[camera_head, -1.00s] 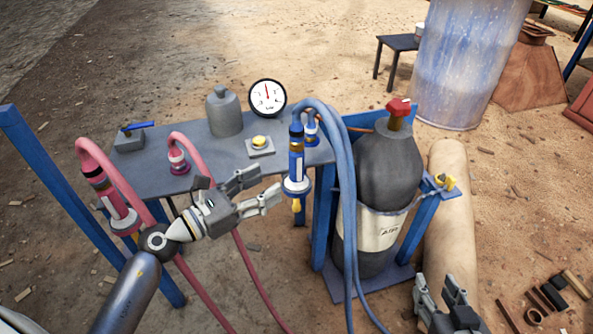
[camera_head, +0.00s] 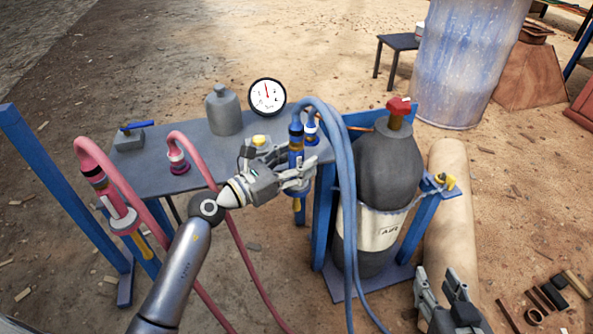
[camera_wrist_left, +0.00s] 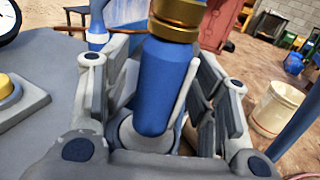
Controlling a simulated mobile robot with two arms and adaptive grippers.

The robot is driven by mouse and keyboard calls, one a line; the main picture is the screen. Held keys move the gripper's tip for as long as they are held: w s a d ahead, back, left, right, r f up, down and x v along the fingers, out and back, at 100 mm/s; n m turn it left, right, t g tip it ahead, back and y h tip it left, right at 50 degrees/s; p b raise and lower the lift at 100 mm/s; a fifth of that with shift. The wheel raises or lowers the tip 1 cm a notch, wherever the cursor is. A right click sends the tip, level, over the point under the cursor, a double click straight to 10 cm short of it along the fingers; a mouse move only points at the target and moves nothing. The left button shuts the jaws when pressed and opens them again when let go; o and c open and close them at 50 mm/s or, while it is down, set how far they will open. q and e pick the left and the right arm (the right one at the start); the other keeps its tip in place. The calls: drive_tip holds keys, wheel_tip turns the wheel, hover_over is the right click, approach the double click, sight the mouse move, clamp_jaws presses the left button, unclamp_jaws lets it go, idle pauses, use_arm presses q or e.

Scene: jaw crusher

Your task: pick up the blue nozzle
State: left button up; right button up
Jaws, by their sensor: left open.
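The blue nozzle (camera_head: 296,150) hangs upright at the front right edge of the grey table, with a dark blue body and a gold band. My left gripper (camera_head: 297,173) is at the nozzle, with its fingers on either side of the body. In the left wrist view the nozzle (camera_wrist_left: 165,85) stands between the open fingers of the left gripper (camera_wrist_left: 160,100), its lower end in a grey ring. Whether a finger touches it is not clear. My right gripper (camera_head: 445,290) is at the lower right, away from the nozzle, its fingers apart and empty.
Blue hoses (camera_head: 347,190) hang just right of the nozzle, beside a dark gas cylinder (camera_head: 385,175). The grey table (camera_head: 150,165) also bears a yellow button (camera_head: 261,140), a gauge (camera_head: 267,97) and a grey bottle (camera_head: 223,110). A red nozzle (camera_head: 117,205) hangs at the left.

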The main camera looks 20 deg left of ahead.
use_arm(q)
clamp_jaws()
idle(0.3)
